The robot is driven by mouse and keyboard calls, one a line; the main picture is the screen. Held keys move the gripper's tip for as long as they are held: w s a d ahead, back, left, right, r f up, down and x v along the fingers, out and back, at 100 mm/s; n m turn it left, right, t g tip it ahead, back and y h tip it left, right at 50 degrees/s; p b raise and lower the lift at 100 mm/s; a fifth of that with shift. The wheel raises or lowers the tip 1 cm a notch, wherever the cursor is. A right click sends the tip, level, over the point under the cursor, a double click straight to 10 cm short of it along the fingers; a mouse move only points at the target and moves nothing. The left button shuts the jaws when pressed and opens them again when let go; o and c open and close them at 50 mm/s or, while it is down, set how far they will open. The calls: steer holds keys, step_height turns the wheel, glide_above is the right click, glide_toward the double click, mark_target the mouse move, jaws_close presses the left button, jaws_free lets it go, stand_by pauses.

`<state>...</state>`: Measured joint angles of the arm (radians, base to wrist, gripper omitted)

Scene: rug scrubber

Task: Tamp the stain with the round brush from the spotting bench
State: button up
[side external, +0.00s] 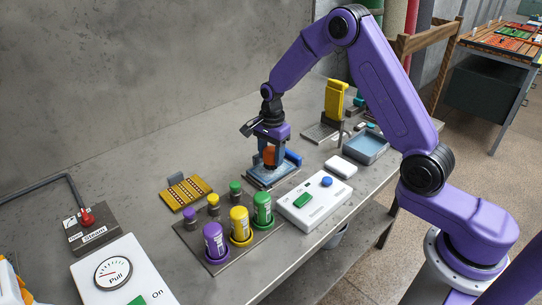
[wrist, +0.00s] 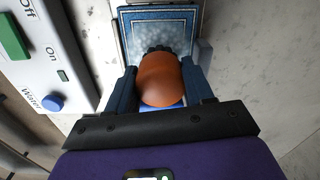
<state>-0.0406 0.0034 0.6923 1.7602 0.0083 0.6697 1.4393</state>
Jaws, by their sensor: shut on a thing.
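My gripper (side external: 270,150) is shut on the orange-brown rounded handle of the round brush (side external: 270,158). In the wrist view the handle (wrist: 160,82) sits between my two dark blue fingers (wrist: 160,92), with a dark edge showing at its far end. The brush is over a small blue-bordered rug piece (wrist: 125,38), which lies on the bench in the side view (side external: 262,183). The rug's middle is a pale, mottled grey-white patch (wrist: 158,24); I cannot tell whether this is the stain or foam. The brush hides part of it, and contact is unclear.
A white control box (side external: 315,208) with green and blue buttons stands close by. Purple, yellow and green bottles (side external: 240,225) stand on a dark tray. A yellow-handled tool (side external: 335,98) and a blue-grey tray (side external: 366,148) are behind.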

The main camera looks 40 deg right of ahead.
steer(key=shift+f, duration=0.6)
stand_by(0.9)
steer(key=shift+r, duration=3.5)
